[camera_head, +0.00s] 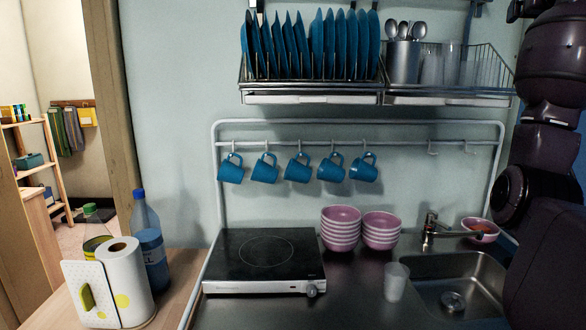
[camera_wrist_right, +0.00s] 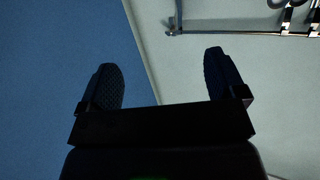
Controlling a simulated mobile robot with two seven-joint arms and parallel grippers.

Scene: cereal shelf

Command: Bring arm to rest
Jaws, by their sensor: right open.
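My right arm (camera_head: 549,75) is raised upright along the right edge of the head view, in front of the wall. Its upper end is cut off by the top of the picture. In the right wrist view my right gripper (camera_wrist_right: 160,62) is open. Its two dark fingers stand wide apart with nothing between them. Beyond the fingers are a blue surface and a pale wall. My left arm and gripper are not in view.
A wall rack (camera_head: 310,99) with blue plates and cutlery hangs close left of my right arm. Below are hanging blue mugs (camera_head: 297,170), a hotplate (camera_head: 262,262), pink bowls (camera_head: 340,229), a cup (camera_head: 396,281) and a sink (camera_head: 455,265). Paper towels (camera_head: 123,285) stand at lower left.

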